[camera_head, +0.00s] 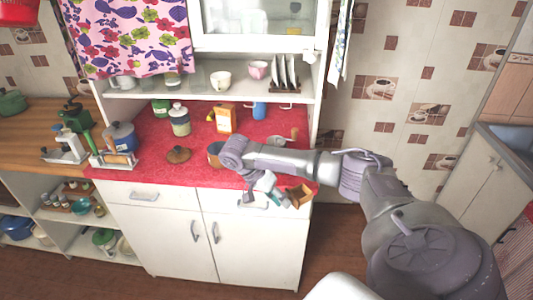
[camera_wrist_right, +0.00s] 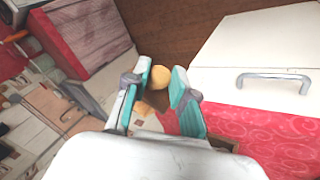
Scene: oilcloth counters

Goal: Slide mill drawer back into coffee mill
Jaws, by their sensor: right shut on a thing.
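A small wooden drawer (camera_head: 299,195) shows at the counter's front right corner in the head view, beside the fingertips of my right gripper (camera_head: 273,190). In the right wrist view the teal fingers of this gripper (camera_wrist_right: 160,92) are close around a round tan knob (camera_wrist_right: 160,73), with brown wood partly hidden behind the fingers. The gripper is shut on the drawer. What seems to be the coffee mill (camera_head: 279,141), with a crank and wooden knob, stands behind my right forearm, which hides its lower part. My left gripper is not in view.
A shelf (camera_head: 205,92) with cups and plates is above. The counter's front left is mostly clear.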

